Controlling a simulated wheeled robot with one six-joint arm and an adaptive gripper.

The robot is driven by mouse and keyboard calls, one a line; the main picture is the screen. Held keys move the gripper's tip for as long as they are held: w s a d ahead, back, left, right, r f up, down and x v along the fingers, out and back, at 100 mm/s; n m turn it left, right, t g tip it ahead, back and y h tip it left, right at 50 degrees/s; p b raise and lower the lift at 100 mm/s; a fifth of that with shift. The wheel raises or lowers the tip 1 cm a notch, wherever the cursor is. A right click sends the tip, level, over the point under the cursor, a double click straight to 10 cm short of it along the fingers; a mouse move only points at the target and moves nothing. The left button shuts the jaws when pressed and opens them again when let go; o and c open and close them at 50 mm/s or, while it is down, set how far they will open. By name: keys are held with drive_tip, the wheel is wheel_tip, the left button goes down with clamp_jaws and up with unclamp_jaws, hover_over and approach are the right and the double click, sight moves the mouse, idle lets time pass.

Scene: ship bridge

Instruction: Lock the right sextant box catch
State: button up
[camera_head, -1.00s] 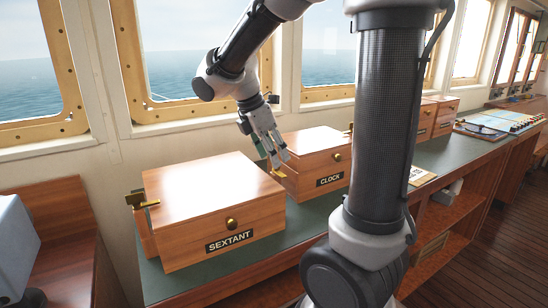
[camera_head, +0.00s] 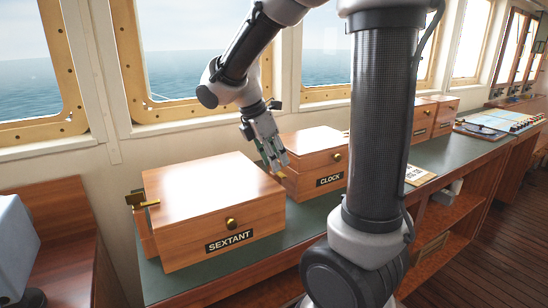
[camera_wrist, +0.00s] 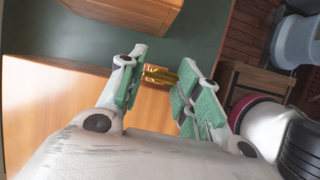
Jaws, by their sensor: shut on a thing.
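The sextant box (camera_head: 212,205) is a closed wooden box labelled SEXTANT on the dark green counter top. Its left brass catch (camera_head: 142,200) sticks out at the left side. Its right catch (camera_wrist: 160,76) is a small brass piece at the box's edge, between my fingertips in the wrist view; a bit of brass also shows by the fingertips in the head view. My gripper (camera_head: 277,168) is at the right side of the sextant box, shut on the right catch. The box's wooden lid (camera_wrist: 50,120) fills the left of the wrist view. Whether the catch is fully over is unclear.
The clock box (camera_head: 313,160) stands close to the right, leaving a narrow gap. More wooden boxes (camera_head: 425,118) stand further along the green counter (camera_head: 185,279). A wooden bench (camera_head: 60,215) is at the left. Windows are behind.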

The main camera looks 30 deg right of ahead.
drive_tip(key=m+g, duration=0.1)
drive_tip(key=m, duration=0.3)
drive_tip(key=shift+w+m+g+y, duration=0.15)
drive_tip(key=shift+m+g+y, duration=0.15)
drive_tip(key=shift+m+g, duration=0.1)
drive_tip(key=m+g+y, duration=0.1)
drive_tip(key=m, duration=0.3)
drive_tip(key=shift+w+d+m, duration=0.1)
drive_tip(key=shift+m, duration=0.2)
drive_tip(key=m, duration=0.2)
drive_tip(key=m+g+y, duration=0.1)
drive_tip(key=m, duration=0.1)
drive_tip(key=shift+d+y, duration=0.1)
drive_tip(key=shift+y, duration=0.2)
drive_tip(key=shift+m+y, duration=0.7)
drive_tip(key=shift+m, duration=1.4)
drive_tip(key=o, duration=1)
drive_tip(key=v, duration=1.2)
drive_tip(key=shift+w+d+f, duration=0.1)
drive_tip(key=shift+w+d, duration=0.1)
drive_tip(key=shift+w, duration=0.05)
